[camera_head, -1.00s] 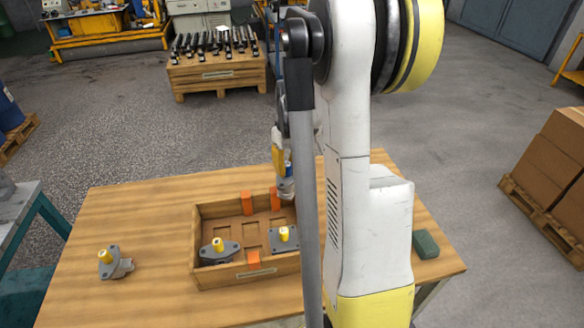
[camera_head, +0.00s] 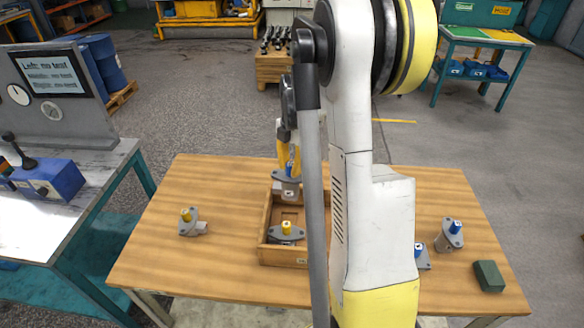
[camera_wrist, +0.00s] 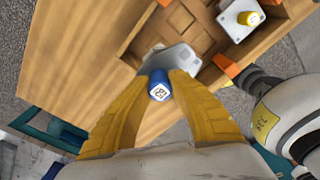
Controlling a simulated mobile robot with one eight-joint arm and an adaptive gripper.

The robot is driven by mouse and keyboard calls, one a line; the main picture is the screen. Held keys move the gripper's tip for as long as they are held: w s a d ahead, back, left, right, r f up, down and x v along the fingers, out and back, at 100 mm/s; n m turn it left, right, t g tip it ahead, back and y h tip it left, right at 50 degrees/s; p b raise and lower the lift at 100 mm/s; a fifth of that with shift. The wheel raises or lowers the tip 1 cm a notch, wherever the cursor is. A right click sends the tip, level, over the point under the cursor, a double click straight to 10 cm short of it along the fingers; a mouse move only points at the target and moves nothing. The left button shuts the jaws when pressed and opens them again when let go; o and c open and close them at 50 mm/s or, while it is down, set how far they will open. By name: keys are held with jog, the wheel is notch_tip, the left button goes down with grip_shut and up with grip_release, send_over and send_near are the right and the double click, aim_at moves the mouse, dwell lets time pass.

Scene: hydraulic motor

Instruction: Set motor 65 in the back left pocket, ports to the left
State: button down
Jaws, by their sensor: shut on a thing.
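My gripper (camera_head: 289,158) is shut on a motor with a blue cap (camera_wrist: 158,86) and a grey flange (camera_head: 286,179). The cap has a white label that I cannot read surely. The motor hangs roughly upright above the back left part of the wooden tray (camera_head: 264,222). The back left pocket is mostly hidden behind it. In the wrist view, its grey body (camera_wrist: 182,60) overlaps the tray's wall. I cannot tell which way its ports face. A yellow-capped motor (camera_head: 286,234) sits in the tray's front left. My arm hides the tray's right side.
Another yellow-capped motor (camera_head: 188,222) lies on the table, left of the tray. A blue-capped motor (camera_head: 449,237) and a green block (camera_head: 489,276) are on the right. A second blue cap (camera_head: 418,250) shows beside my arm. A bench with a screen (camera_head: 60,72) stands at left.

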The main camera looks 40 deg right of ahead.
aim_at(289, 198)
jog(key=shift+w+a+n, duration=0.2)
jog(key=shift+a+n, duration=0.1)
jog(key=shift+n, duration=0.1)
jog(key=shift+f+b, duration=4.35)
jog(key=shift+f, duration=1.75)
jog(key=shift+f+b, duration=0.4)
jog(key=shift+f, duration=0.15)
jog(key=c, duration=1.3)
grip_release()
jog(key=shift+o, duration=0.2)
